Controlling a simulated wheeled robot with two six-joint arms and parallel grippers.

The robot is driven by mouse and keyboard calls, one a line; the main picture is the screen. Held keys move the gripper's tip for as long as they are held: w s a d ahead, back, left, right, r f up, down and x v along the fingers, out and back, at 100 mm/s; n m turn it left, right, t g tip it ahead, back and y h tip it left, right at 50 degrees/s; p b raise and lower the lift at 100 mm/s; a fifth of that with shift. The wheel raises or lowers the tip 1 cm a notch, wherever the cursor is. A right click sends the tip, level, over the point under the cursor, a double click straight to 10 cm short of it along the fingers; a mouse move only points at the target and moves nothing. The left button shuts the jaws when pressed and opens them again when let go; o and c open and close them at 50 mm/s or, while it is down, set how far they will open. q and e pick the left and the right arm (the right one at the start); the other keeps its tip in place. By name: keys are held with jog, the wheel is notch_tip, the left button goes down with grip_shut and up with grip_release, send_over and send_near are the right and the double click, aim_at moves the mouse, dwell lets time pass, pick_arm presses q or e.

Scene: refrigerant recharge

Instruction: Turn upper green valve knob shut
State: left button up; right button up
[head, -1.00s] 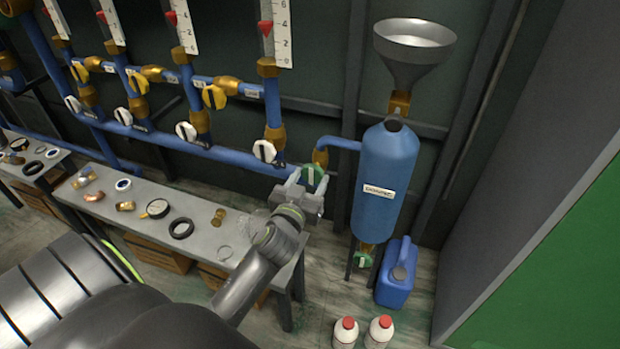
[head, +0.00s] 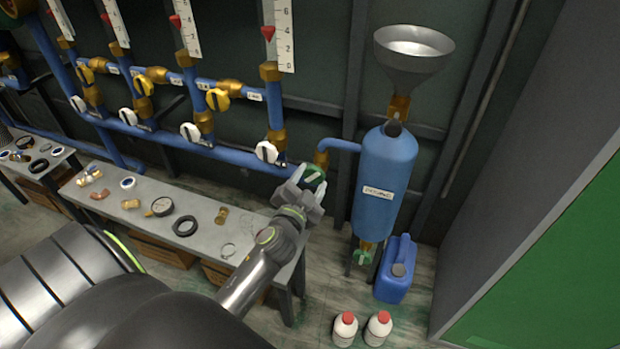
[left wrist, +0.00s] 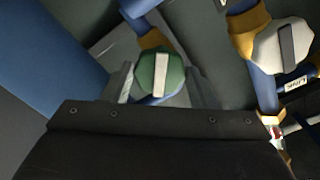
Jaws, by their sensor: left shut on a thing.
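The upper green valve knob (head: 314,175) sits on the brass and blue pipe left of the blue tank (head: 385,170). My left gripper (head: 308,180) reaches it from below, with one finger on each side, and is shut on it. In the left wrist view the green knob (left wrist: 160,74) with its pale bar lies between the fingers (left wrist: 160,87); part of its rim is hidden. A lower green knob (head: 362,257) is under the tank. My right gripper is not in view.
A grey bench (head: 185,207) with loose fittings stands left of my arm. A white-handled valve (head: 267,152) is close to the knob. A funnel (head: 412,50) tops the tank. A blue jerrycan (head: 396,270) and two red-capped bottles (head: 345,328) stand on the floor.

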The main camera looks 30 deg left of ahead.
pick_arm(q)
jog(key=shift+m, duration=0.6)
jog(key=shift+r, duration=0.1)
jog(key=shift+r+m+p, duration=0.1)
jog(key=shift+m+p, duration=0.35)
jog(key=shift+m, duration=1.75)
jog(key=m+p, duration=0.1)
jog(key=m, duration=0.2)
jog(key=o, duration=1)
jog(key=shift+m, duration=0.4)
jog(key=shift+c, duration=0.2)
